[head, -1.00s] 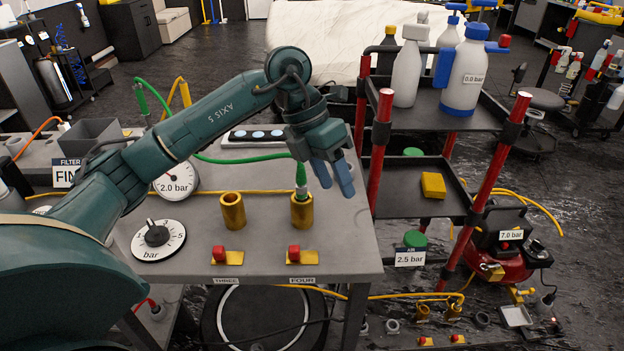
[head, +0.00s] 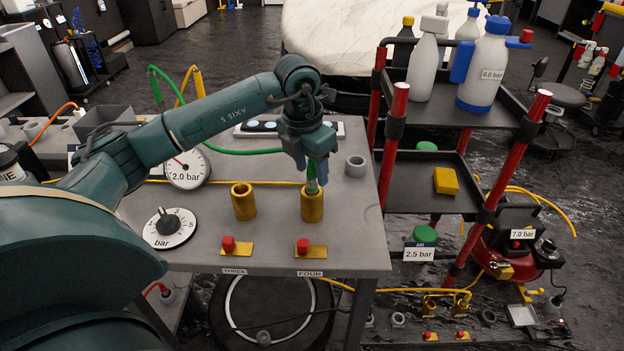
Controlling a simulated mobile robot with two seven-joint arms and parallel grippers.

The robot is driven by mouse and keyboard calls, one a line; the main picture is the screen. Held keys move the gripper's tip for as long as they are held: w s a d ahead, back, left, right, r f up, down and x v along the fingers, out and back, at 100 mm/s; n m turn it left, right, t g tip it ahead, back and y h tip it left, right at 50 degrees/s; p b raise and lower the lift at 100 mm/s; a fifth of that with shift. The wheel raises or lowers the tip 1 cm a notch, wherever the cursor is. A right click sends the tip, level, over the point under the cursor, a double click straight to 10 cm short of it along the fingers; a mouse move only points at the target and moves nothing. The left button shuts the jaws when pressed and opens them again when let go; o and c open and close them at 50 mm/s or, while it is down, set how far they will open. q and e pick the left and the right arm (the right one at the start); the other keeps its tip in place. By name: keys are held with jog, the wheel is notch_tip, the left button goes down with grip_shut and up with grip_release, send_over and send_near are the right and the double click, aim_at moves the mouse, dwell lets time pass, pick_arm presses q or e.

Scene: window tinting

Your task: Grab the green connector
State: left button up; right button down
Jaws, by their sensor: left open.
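The green connector (head: 311,175) stands upright in the top of the brass socket (head: 312,205) behind the label FOUR. A green hose (head: 240,151) runs to the left behind my arm. My left gripper (head: 311,178) points down over the connector, with its blue fingers around the connector's upper part. The fingers are open, and whether they touch it cannot be told. My right gripper is not in view.
A second brass socket (head: 243,203), labelled THREE, stands empty to the left. Red buttons (head: 304,245) sit in front of the sockets. A grey ring (head: 355,166) lies to the right. A red-posted cart (head: 390,150) with bottles stands beside the table.

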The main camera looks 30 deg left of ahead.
aim_at(313, 178)
pick_arm(q)
jog(key=f, duration=0.3)
jog(key=shift+w+d+f, duration=0.1)
jog(key=shift+w+f, duration=0.05)
jog(key=shift+w, duration=0.05)
jog(key=shift+c, duration=0.2)
grip_shut()
